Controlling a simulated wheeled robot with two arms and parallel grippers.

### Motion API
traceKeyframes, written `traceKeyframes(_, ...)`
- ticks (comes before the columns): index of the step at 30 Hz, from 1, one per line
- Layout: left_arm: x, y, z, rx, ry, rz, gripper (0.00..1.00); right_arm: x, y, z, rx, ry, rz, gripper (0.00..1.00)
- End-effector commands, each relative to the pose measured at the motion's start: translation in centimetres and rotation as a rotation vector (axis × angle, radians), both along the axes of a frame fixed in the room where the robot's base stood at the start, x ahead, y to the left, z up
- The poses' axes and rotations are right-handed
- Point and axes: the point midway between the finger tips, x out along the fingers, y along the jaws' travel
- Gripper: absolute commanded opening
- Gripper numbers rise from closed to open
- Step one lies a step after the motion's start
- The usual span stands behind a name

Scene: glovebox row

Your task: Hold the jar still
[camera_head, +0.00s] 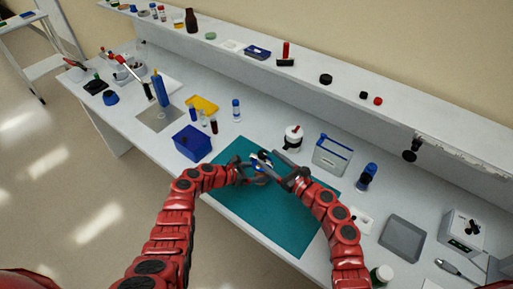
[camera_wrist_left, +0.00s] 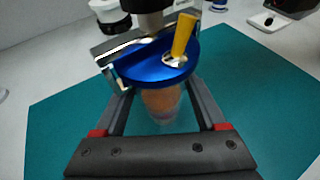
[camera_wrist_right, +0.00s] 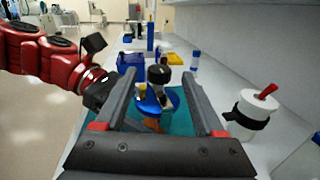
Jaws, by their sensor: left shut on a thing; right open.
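The jar (camera_wrist_left: 160,103) has a clear body with orange-brown contents and sits between the fingers of my left gripper (camera_wrist_left: 158,100), which is shut on it. A wide blue disc (camera_wrist_left: 150,66) covers its top, with a yellow piece (camera_wrist_left: 183,35) sticking up. In the head view the jar's blue-and-white top (camera_head: 262,158) shows between both grippers, over the teal mat (camera_head: 285,222). My right gripper (camera_wrist_right: 160,100) is open; in its wrist view the blue disc (camera_wrist_right: 150,104) and a dark round knob (camera_wrist_right: 158,75) appear between its fingers.
A blue bin (camera_head: 192,143) stands left of the mat. A white bottle with a black collar (camera_head: 293,138) and a blue-topped clear holder (camera_head: 332,154) stand behind it. A grey tray (camera_head: 402,238) lies to the right. The mat's front is clear.

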Motion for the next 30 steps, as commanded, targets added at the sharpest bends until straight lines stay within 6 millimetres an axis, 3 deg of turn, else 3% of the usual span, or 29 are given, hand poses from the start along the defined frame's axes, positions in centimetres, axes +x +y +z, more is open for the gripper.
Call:
traceKeyframes(9,0.0,0.0,0.1,-0.001,-0.002,0.000,0.00,4.5,4.1,0.1,0.003,0.000,-0.003,0.71)
traceKeyframes(23,0.0,0.0,0.1,-0.001,-0.002,0.000,0.00,5.4,5.1,0.1,-0.002,-0.004,-0.002,0.71)
traceKeyframes(30,0.0,0.0,0.1,-0.001,-0.002,0.000,0.00,5.4,5.1,0.1,-0.002,-0.003,-0.002,0.28)
